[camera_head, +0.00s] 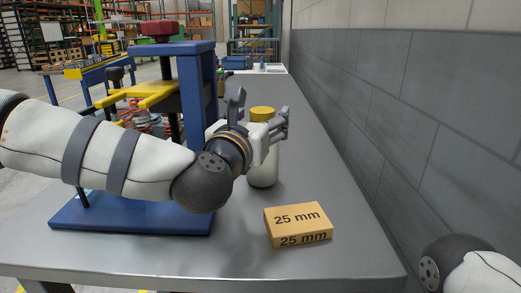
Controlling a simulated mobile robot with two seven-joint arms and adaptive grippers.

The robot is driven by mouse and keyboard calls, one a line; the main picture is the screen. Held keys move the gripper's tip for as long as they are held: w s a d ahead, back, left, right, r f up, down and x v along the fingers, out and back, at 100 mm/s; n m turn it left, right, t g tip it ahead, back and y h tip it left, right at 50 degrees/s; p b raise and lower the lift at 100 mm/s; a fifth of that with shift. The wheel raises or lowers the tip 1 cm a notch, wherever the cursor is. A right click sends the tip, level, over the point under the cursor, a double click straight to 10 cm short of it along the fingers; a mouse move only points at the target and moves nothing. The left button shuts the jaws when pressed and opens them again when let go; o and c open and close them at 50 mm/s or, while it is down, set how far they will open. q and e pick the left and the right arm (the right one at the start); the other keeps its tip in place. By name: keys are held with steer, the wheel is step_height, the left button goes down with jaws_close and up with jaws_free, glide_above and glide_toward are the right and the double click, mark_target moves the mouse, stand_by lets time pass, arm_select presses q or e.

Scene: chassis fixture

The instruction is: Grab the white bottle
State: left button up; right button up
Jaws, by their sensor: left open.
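The white bottle (264,174) with a yellow cap stands upright on the grey table. My left arm comes in from the left, and its gripper (263,108) is in front of the bottle's upper part. The left gripper is open, with its fingers spread on either side near the cap. The gripper hides part of the bottle's upper body, and I cannot tell whether they touch. My right arm shows only as a link at the lower right corner; its gripper is out of view.
A yellow box marked 25 mm (298,224) lies on the table (345,200) in front of the bottle. A blue fixture (130,216) with a red knob stands at left, behind my arm. A grey block wall (420,110) runs along the right. Table right of the bottle is clear.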

arm_select(q)
steer(key=x, duration=0.3)
steer(key=shift+w, duration=0.1)
steer(key=shift+a+r, duration=0.1)
jaws_close()
steer(key=shift+r, duration=0.15)
